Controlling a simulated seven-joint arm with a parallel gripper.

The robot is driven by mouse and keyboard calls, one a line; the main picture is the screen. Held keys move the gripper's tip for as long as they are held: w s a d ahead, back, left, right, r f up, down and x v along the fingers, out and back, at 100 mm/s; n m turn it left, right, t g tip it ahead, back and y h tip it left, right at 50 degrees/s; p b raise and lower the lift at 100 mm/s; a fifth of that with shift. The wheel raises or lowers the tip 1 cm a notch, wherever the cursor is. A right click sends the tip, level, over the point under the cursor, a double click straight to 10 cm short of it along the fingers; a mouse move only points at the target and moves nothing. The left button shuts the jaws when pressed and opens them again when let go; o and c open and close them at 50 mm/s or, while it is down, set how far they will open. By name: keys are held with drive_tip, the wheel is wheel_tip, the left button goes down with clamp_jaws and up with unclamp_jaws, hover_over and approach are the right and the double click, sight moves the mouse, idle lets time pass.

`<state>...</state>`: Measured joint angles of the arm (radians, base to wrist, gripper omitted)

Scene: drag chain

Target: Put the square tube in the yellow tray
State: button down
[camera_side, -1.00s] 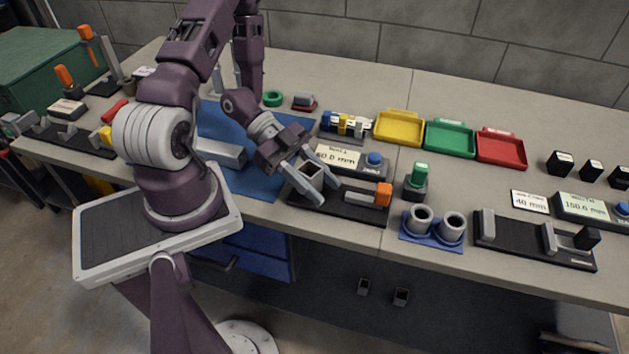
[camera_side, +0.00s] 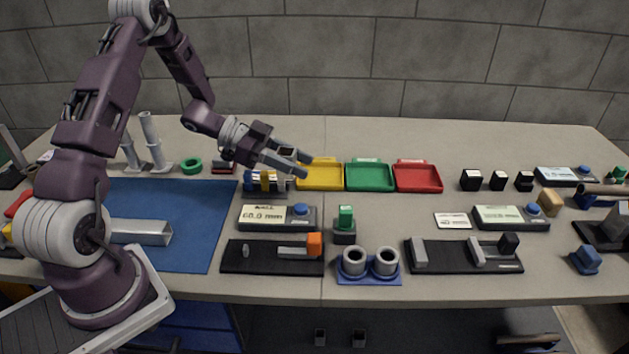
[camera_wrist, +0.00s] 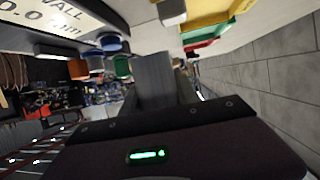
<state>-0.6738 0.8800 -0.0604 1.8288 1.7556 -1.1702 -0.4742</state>
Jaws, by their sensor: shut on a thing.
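My gripper (camera_side: 300,163) is shut on a short grey square tube (camera_side: 287,151), whose dark open end shows between the fingers. In the wrist view the tube (camera_wrist: 155,80) is a plain grey block in front of the palm. The yellow tray (camera_side: 320,187) lies on the bench just right of and below my fingertips in the side view. The tube appears held above the bench near the tray's left edge. Part of the yellow tray (camera_wrist: 203,12) also shows at the top of the wrist view. A longer square channel (camera_side: 140,232) lies on the blue mat.
A green tray (camera_side: 370,190) and a red tray (camera_side: 418,191) stand right of the yellow one. A rack of coloured pieces (camera_side: 264,182) sits below my gripper. A wall gauge display (camera_side: 268,213) and a black fixture (camera_side: 270,262) stand in front.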

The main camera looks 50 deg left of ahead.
wheel_tip(320, 180, up, 2)
drive_tip(key=n+t+y, duration=0.1)
drive_tip(key=n, duration=0.1)
hover_over(330, 178)
wheel_tip(330, 178, down, 9)
drive_tip(key=shift+f, duration=0.15)
drive_tip(key=shift+f, duration=0.15)
drive_tip(key=c, duration=0.9)
unclamp_jaws()
